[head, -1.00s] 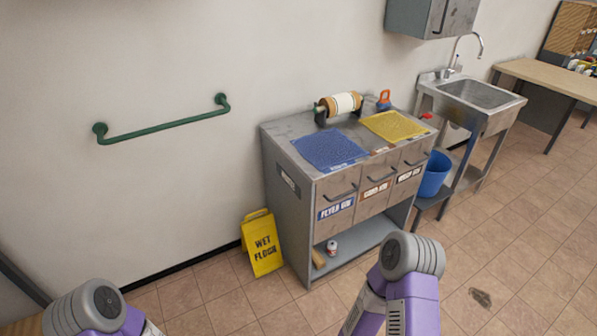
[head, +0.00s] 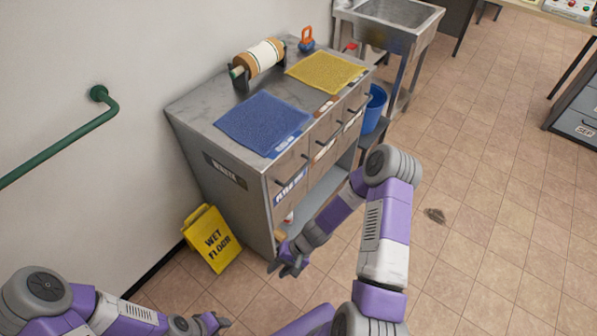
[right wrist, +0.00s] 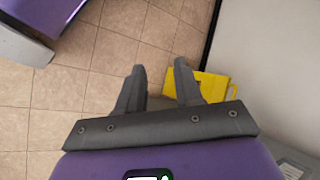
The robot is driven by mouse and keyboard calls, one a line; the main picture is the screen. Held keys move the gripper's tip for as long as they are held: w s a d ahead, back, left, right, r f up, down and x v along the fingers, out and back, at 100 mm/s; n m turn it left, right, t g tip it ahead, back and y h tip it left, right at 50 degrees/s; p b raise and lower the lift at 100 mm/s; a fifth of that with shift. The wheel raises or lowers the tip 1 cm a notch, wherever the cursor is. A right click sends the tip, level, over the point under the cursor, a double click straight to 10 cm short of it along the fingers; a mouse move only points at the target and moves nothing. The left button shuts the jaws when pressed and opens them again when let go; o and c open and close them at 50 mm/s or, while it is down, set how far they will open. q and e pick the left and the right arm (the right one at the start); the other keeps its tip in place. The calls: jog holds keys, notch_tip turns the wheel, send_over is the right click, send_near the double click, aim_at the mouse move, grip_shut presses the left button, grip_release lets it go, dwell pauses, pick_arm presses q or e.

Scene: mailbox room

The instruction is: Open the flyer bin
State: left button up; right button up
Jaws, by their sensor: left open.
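The flyer bin (head: 290,187) is the nearest front drawer of a grey metal cabinet (head: 222,200). It has a blue label and a dark bar handle and looks shut. My right gripper (head: 284,268) is low in front of the cabinet's near corner, below the flyer bin and apart from its handle. In the right wrist view its two fingers (right wrist: 160,67) are spread with nothing between them, pointing towards the floor and the yellow sign. My left gripper (head: 217,323) is open and empty at the bottom edge of the head view, away from the cabinet.
A yellow wet floor sign (head: 211,240) stands beside the cabinet's left side. Blue (head: 262,122) and yellow (head: 325,71) mats and a roll (head: 259,59) lie on top. A green rail (head: 60,147) is on the wall. A blue bucket (head: 374,110) stands beyond.

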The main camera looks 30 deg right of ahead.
jog(key=w+d+r+m+t+y, duration=0.25)
jog(key=w+d+r+t, duration=0.2)
jog(key=w+d, duration=0.35)
jog(key=m+t+h, duration=0.4)
jog(key=t, duration=0.5)
send_near(299, 171)
jog(key=f+x, duration=0.1)
jog(key=x, duration=0.2)
jog(key=shift+w+a+r+b, duration=0.15)
jog(key=shift+w+b, duration=0.15)
jog(key=shift+b, duration=0.3)
jog(key=b+x, duration=0.1)
jog(key=x, duration=0.5)
jog(key=shift+w+a+b, duration=0.1)
jog(key=shift+w+b, duration=0.1)
jog(key=shift+b, duration=0.15)
grip_shut()
